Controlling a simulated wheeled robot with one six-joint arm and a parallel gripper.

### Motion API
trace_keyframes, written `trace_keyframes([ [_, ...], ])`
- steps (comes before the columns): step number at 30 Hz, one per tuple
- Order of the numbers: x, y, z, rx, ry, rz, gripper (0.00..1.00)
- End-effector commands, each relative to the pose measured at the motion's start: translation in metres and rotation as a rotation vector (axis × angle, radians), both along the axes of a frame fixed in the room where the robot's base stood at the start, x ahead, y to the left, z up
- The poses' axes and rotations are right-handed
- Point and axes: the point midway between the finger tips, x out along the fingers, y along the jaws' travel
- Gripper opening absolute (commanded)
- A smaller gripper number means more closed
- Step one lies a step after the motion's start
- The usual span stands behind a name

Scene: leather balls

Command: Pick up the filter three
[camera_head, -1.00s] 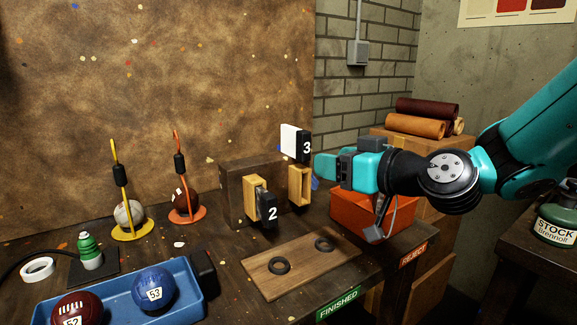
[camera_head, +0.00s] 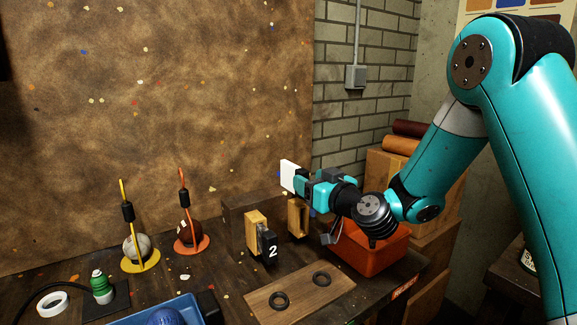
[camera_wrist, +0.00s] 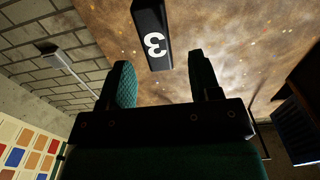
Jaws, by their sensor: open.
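Filter three shows as a white plate (camera_head: 288,175) in the head view, above the right wooden holder (camera_head: 298,217). Its black block is hidden there behind my gripper (camera_head: 303,183). In the wrist view the black block with a white 3 (camera_wrist: 152,38) is straight ahead, at the top of the picture. My gripper (camera_wrist: 160,62) is open, with one finger on each side of the block's line. The block appears to lie just beyond the fingertips, and I cannot see any contact.
Filter two (camera_head: 268,245) sits in the left wooden holder (camera_head: 254,225). A wooden board (camera_head: 318,297) with two dark rings lies in front. An orange bin (camera_head: 372,252) stands below my arm at right. A blue tray (camera_head: 140,316) is at front left.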

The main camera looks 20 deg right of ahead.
Motion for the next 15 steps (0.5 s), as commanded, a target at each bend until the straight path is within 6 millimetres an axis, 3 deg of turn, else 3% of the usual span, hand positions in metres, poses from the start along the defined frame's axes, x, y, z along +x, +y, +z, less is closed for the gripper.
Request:
trace_keyframes([
  [5, 0.01, 0.003, 0.001, 0.0, 0.0, 0.0, 0.57],
  [15, 0.05, 0.017, -0.004, 0.0, 0.0, 0.0, 0.57],
])
